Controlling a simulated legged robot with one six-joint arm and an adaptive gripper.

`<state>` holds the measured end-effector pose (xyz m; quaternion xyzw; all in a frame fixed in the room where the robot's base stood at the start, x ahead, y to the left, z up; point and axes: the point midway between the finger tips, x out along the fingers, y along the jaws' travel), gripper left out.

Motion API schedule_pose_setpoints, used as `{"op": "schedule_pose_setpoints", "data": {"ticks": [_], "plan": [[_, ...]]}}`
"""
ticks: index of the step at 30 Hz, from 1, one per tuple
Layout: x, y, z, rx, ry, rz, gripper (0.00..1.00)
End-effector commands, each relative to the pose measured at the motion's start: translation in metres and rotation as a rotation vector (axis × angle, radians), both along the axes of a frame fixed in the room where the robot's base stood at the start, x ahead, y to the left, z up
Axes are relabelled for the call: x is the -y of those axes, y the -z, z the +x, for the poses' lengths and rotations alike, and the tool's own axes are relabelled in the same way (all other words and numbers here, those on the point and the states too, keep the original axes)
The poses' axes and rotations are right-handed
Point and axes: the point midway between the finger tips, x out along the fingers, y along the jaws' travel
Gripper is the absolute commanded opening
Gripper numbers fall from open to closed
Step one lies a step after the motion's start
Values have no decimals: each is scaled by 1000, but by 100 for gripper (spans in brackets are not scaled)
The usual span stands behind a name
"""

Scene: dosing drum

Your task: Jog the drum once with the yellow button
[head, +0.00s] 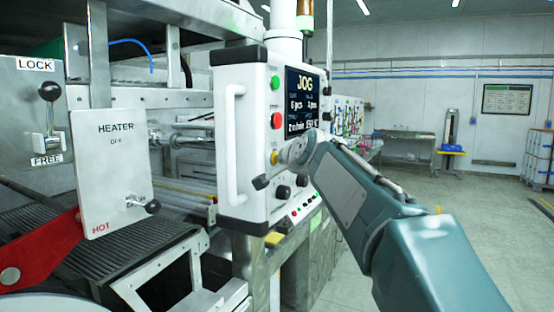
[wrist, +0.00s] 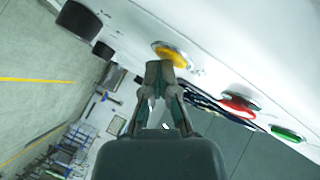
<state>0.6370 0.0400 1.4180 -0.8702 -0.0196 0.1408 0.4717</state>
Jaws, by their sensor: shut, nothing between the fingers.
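The yellow button (head: 274,157) is on the white control panel (head: 247,130), below the red and green buttons. In the wrist view the yellow button (wrist: 172,53) is right at the tips of my gripper (wrist: 160,70), which cover part of its near edge. My gripper is shut and empty, with its fingertips together. In the head view my gripper (head: 285,154) points at the panel face by the yellow button. I cannot tell whether the tips touch the button. The panel display (head: 303,100) reads JOG in large letters.
The red button (head: 276,121) and green button (head: 275,83) sit above the yellow one. Black knobs (head: 283,192) are below it. A heater plate (head: 121,170) and a LOCK/FREE lever (head: 49,92) are at the left. The floor at the right is open.

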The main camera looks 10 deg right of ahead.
Motion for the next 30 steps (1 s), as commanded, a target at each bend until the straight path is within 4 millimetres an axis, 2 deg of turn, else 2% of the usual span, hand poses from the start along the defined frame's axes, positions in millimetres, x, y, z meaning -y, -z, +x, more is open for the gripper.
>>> {"op": "schedule_pose_setpoints", "data": {"ticks": [12,21,30], "plan": [[13,1,-10,-1,1,1,0],[14,1,-10,-1,0,0,0],[34,1,-24,-2,1,0,0]]}}
